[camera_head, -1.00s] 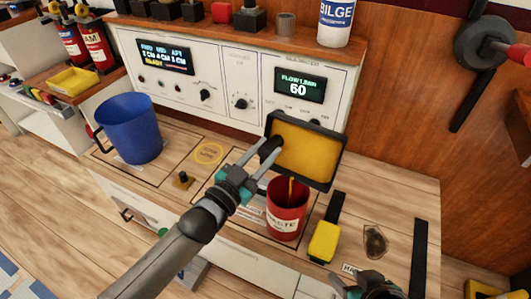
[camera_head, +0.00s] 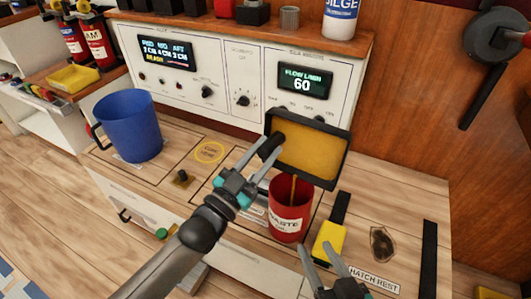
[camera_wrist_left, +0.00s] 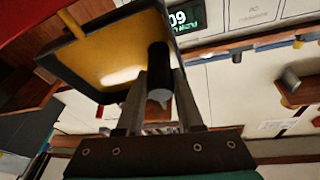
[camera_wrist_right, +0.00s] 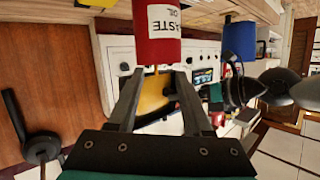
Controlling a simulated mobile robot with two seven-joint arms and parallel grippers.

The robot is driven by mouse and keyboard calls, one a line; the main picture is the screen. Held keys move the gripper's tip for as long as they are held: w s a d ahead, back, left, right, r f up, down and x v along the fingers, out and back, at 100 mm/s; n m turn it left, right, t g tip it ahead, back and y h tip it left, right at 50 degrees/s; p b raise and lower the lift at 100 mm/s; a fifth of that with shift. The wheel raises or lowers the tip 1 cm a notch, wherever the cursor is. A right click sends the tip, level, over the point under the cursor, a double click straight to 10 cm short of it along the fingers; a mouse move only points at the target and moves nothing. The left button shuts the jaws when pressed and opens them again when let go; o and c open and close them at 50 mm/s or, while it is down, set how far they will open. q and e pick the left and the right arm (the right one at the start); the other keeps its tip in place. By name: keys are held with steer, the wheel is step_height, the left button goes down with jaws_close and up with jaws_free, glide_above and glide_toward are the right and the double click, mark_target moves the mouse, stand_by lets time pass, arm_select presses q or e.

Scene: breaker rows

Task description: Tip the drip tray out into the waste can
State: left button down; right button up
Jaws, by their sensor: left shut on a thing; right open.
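My left gripper (camera_head: 256,168) is shut on the black handle (camera_head: 268,146) of the drip tray (camera_head: 308,150). The tray is black-rimmed with a yellow-brown inside, and is tilted above the red waste can (camera_head: 288,222). A thin yellow-brown stream (camera_head: 293,187) runs from the tray's lower edge into the can. The left wrist view shows the tray (camera_wrist_left: 115,55) and its handle between the fingers. My right gripper (camera_head: 320,255) is open and empty in front of the can, near the yellow-handled tool; the can (camera_wrist_right: 157,32) also shows in its wrist view.
A blue mug (camera_head: 130,127) stands at the left of the bench. A yellow-handled tool (camera_head: 329,240) lies right of the can. The control panel (camera_head: 225,80) rises behind. A hatch rest label (camera_head: 374,280) and dark stain (camera_head: 382,243) are at the right.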

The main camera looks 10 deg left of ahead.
arm_select(q)
steer(key=shift+s+f+t+b, duration=0.2)
steer(key=shift+t+b, duration=0.1)
steer(key=shift+b, duration=0.25)
steer(key=shift+s+a+f+t+h, duration=0.1)
steer(key=shift+s+a+t+h, duration=0.15)
steer(key=shift+t+h, duration=0.3)
arm_select(e)
steer(key=shift+s+a+r+m+t+y, duration=0.15)
steer(key=shift+s+a+r+t+y, duration=0.1)
steer(key=shift+a+r+t, duration=0.25)
steer(key=shift+s+a+r+m+t+y, duration=0.2)
steer(key=shift+r+t, duration=0.1)
steer(key=shift+t, duration=0.4)
stand_by(0.4)
